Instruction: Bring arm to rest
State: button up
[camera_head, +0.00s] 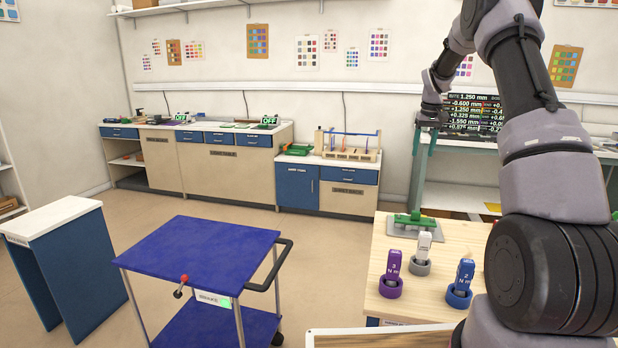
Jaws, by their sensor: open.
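My arm (548,150) rises along the right side of the view, bends at the top edge and comes down farther off. My gripper (431,110) is at its far end, small and dark, in front of the left end of the green-framed bench at the back right. It is open, and I see nothing held in it. Its fingertips are hard to make out against the bench.
A blue cart (200,250) stands at centre left, beside a white-topped stand (50,218). A wooden table (400,302) bears purple, white and blue labelled tools in round holders and a green-handled plate (415,223). Cabinets (225,160) line the back wall. Floor between is clear.

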jog(key=s+a+r+m+t, duration=0.1)
jog(key=s+a+r, duration=0.4)
jog(key=s+r, duration=0.45)
jog(key=s+a+r+m+t, duration=0.1)
jog(key=s+a+r+t, duration=0.1)
jog(key=s+a+r, duration=0.55)
jog(key=s+a+m+t+y, duration=0.1)
jog(key=s+a+t, duration=0.1)
jog(key=s, duration=2.4)
jog(key=shift+s+a+r+m+t+y, duration=0.3)
jog(key=shift+a+m+y, duration=0.1)
jog(key=shift+a, duration=0.1)
